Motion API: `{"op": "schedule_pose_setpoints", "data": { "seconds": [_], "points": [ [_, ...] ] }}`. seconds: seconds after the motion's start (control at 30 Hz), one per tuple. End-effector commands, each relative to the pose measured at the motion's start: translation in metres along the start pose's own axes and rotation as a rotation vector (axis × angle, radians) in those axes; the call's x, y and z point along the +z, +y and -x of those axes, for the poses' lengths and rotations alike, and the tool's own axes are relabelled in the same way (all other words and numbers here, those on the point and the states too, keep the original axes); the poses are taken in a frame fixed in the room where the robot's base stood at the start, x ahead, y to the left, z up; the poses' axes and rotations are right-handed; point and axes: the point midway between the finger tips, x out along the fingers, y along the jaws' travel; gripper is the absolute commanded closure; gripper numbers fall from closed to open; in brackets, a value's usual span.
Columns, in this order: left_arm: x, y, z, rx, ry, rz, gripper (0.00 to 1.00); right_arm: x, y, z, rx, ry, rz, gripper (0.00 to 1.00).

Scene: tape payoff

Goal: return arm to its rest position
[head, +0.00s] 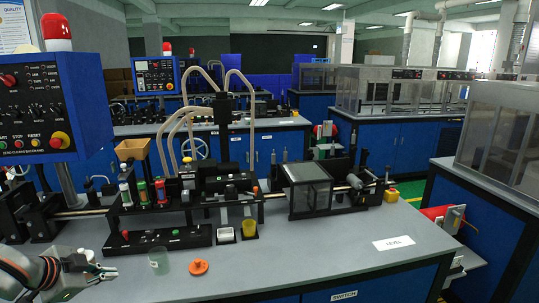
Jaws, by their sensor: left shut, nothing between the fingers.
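My left gripper (106,273) is at the lower left of the head view, above the front part of the grey workbench (310,265). Its fingers are shut with nothing held between them. Its fingertips point right, toward a greenish clear cup (159,260) a short way off, with a gap between them. An orange round piece (199,267) lies on the bench to the right of the cup. My right gripper is not in view.
A black machine row (220,185) runs along the bench's back, with a yellow cup (249,228) at its front. A blue control panel (50,105) with a red lamp stands at left. A white label (394,243) lies at right. The front middle of the bench is clear.

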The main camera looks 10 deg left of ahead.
Motion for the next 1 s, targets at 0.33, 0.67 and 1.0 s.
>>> {"op": "schedule_pose_setpoints", "data": {
  "seconds": [0.33,0.67,1.0],
  "points": [
    [0.041,0.038,-0.020,0.015,0.047,0.088,1.00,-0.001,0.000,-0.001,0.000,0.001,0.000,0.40],
    [0.089,0.119,-0.049,0.024,0.106,0.217,1.00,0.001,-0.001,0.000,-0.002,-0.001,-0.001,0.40],
    [0.106,0.222,-0.072,0.022,0.148,0.341,1.00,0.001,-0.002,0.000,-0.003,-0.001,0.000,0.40]
  ]
}}
